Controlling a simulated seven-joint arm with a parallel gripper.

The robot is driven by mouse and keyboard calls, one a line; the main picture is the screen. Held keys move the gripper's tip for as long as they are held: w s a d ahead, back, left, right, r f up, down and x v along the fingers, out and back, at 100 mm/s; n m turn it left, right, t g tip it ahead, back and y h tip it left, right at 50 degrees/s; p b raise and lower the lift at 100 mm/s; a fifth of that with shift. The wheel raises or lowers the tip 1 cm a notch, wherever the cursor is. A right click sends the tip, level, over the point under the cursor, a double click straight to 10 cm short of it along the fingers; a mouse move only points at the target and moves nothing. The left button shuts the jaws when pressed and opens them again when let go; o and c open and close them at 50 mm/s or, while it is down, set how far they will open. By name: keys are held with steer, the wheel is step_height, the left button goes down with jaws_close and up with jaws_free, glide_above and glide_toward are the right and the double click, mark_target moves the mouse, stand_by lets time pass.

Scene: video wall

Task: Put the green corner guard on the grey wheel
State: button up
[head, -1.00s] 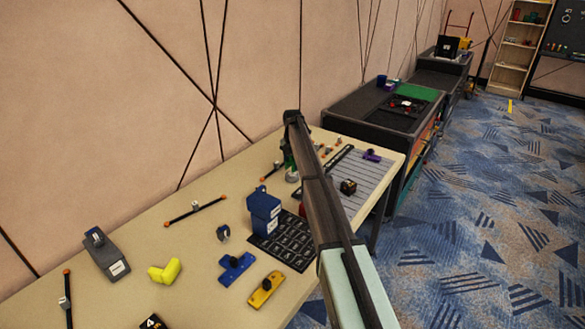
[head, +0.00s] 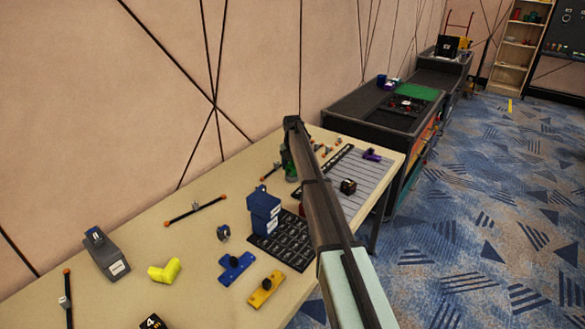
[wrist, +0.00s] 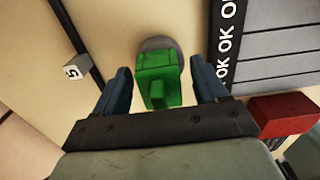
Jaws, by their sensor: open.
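The green corner guard (wrist: 158,80) is between the two dark blue fingers of my gripper (wrist: 160,67) in the wrist view. The fingers are open, with a gap on each side of the guard. The grey wheel (wrist: 156,43) lies behind the guard, and its rim shows past the guard's far end. The guard appears to rest on the wheel, though the contact is hidden. In the head view the guard (head: 291,173) shows as a small green patch beside my arm, which hides most of the gripper.
A black strip with "OK" lettering (wrist: 225,45) and a grey lined panel (wrist: 275,40) lie to the right. A red block (wrist: 290,112) is at lower right. A "5" tag (wrist: 73,72) is at left. A blue block (head: 263,210) stands nearer on the table.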

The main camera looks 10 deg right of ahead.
steer(key=shift+r, duration=0.15)
step_height(320, 180, up, 12)
steer(key=shift+r, duration=0.1)
stand_by(0.5)
